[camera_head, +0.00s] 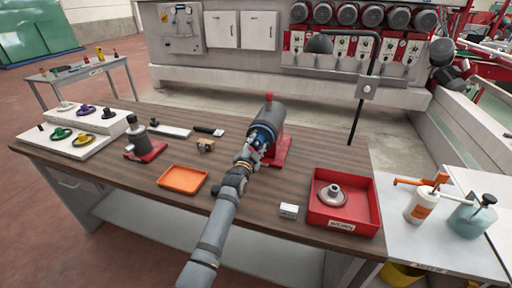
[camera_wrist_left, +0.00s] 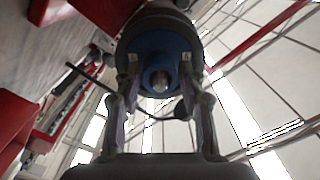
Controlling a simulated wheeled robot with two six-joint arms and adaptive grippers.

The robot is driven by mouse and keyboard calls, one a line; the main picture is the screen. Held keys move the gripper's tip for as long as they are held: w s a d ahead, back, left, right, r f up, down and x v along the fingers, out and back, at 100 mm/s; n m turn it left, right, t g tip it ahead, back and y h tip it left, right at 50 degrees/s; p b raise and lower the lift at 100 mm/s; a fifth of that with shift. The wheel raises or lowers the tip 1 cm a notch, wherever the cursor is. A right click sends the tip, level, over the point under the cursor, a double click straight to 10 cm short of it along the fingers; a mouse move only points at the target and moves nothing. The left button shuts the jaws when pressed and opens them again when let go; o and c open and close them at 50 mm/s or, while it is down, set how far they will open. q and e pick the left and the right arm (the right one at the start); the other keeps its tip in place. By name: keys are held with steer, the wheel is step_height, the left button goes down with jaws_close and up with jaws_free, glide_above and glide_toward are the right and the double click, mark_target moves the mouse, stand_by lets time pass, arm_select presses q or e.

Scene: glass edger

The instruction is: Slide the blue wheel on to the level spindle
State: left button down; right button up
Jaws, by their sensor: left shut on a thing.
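The blue wheel (camera_head: 262,134) is at the near end of the level spindle's dark cylindrical housing (camera_head: 270,114), which lies on a red base. My left gripper (camera_head: 251,155) is shut on the wheel. In the left wrist view, its fingers (camera_wrist_left: 160,88) grip either side of the wheel's round hub, and the blue face (camera_wrist_left: 160,48) lies in front of the dark housing (camera_wrist_left: 160,18). A small brownish tip shows in the hub's bore. How far the wheel sits along the spindle is hidden. My right gripper is not in view.
A red bin (camera_head: 344,222) with a grey wheel stands at the right. An orange tray (camera_head: 182,180), an upright grey spindle unit (camera_head: 140,143) and white racks of coloured wheels (camera_head: 88,121) are at the left. A small white block (camera_head: 289,211) lies near the front edge.

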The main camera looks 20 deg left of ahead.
arm_select(q)
steer(key=shift+w, duration=0.3)
steer(key=c, duration=0.7)
jaws_free()
steer(key=shift+s+f, duration=0.1)
steer(key=shift+s, duration=0.05)
steer(key=s, duration=1.1)
steer(key=shift+s+a, duration=0.15)
steer(key=shift+s, duration=0.25)
